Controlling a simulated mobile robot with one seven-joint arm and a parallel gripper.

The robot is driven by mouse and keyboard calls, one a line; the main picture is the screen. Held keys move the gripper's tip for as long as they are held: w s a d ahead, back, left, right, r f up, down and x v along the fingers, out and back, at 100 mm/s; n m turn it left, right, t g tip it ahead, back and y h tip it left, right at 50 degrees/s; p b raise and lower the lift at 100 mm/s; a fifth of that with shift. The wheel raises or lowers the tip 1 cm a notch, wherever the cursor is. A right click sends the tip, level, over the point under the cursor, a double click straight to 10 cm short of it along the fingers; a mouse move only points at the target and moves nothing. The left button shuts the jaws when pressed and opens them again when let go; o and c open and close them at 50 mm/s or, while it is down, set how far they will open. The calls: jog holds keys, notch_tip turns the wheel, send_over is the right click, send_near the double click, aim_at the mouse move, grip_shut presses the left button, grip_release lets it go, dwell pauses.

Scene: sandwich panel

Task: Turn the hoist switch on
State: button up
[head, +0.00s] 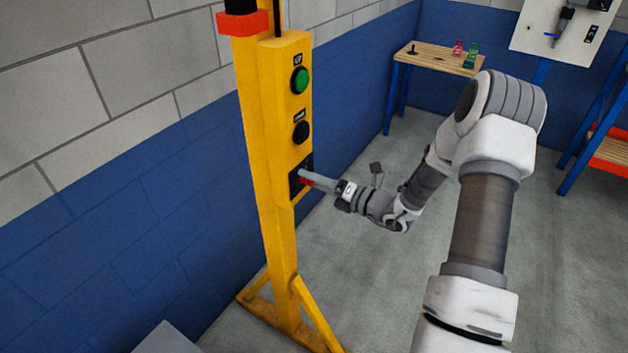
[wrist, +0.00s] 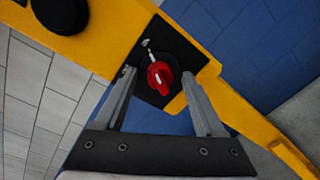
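In the head view the plate (head: 294,183) is low on the post's control box, partly covered by my gripper (head: 306,178). In the wrist view my gripper (wrist: 165,88) is open, with one finger on each side of the knob. The fingers look apart from the knob; I cannot tell the exact depth. A small pale mark shows on the plate beside the knob.
Above the switch are a black button (head: 301,131) and a green button (head: 299,80) labelled UP. The post stands near a blue and grey wall (head: 130,190). A workbench (head: 435,58) and a white panel (head: 570,40) are at the back. The floor (head: 350,270) right of the post is clear.

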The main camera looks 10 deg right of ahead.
jog(key=b+v, duration=0.2)
jog(key=v, duration=1.5)
jog(key=shift+s, duration=0.15)
jog(key=shift+d, duration=0.1)
